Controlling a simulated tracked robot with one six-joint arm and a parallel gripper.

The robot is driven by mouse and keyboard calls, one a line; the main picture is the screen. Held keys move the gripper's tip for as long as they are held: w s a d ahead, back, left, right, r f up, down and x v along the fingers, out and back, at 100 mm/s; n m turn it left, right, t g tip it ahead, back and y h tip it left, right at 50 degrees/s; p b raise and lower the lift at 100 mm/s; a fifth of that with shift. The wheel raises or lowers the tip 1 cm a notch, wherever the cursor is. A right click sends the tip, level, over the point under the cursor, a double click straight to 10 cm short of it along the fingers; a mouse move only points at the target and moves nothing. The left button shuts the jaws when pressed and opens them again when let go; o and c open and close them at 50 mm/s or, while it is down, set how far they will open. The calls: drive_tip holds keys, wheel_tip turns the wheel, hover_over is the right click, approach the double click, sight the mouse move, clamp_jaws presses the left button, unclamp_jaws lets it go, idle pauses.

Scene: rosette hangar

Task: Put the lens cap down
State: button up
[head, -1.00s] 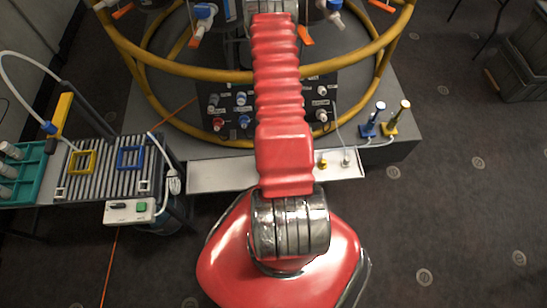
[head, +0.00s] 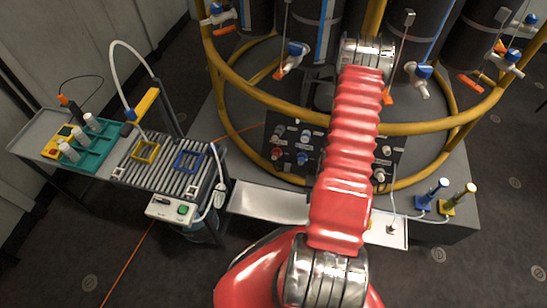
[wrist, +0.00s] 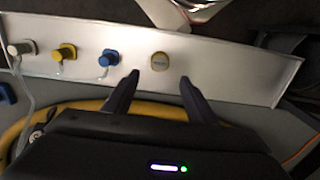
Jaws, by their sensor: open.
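A round beige cap (wrist: 159,61) with small dark lettering, which looks like the lens cap, rests on the pale metal tray (wrist: 230,72) in the wrist view. My gripper (wrist: 160,76) is open. Its two dark fingers point at the tray, one to each side of the cap, with a gap to it on both sides. I cannot tell whether the fingertips touch the tray. In the head view the tray (head: 268,204) runs behind my red arm, which hides my gripper and the cap.
Left of the cap on the tray stand a blue fitting (wrist: 108,60), a yellow fitting (wrist: 63,53) and a pale corded fitting (wrist: 21,48). A yellow ring rail (head: 290,116) surrounds dark cylinders behind. A roller table (head: 165,165) with yellow and blue frames stands left.

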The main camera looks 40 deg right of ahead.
drive_tip(key=w+a+r+n+t, duration=0.1)
drive_tip(key=w+a+r, duration=0.1)
drive_tip(key=w+r, duration=0.45)
drive_tip(key=w+a+r+n+h, duration=0.1)
drive_tip(key=w+r, duration=0.2)
drive_tip(key=r, duration=0.7)
drive_tip(key=w+a+r+n+t, duration=0.15)
drive_tip(key=w+r, duration=0.25)
drive_tip(key=r, duration=0.4)
drive_tip(key=w+a+r+n, duration=0.1)
drive_tip(key=a+r, duration=0.4)
drive_tip(key=r, duration=0.3)
drive_tip(key=a+r+n, duration=0.2)
drive_tip(key=a+r, duration=0.3)
drive_tip(key=r, duration=0.4)
drive_tip(key=s+a+r+n+t+y, duration=0.1)
drive_tip(key=s+a+r+n+t, duration=0.2)
drive_tip(key=s+a+r, duration=0.8)
drive_tip(key=a+r, duration=0.3)
drive_tip(key=r, duration=0.1)
drive_tip(key=shift+s+a, duration=0.25)
drive_tip(key=shift+s, duration=0.1)
drive_tip(key=shift+c, duration=0.6)
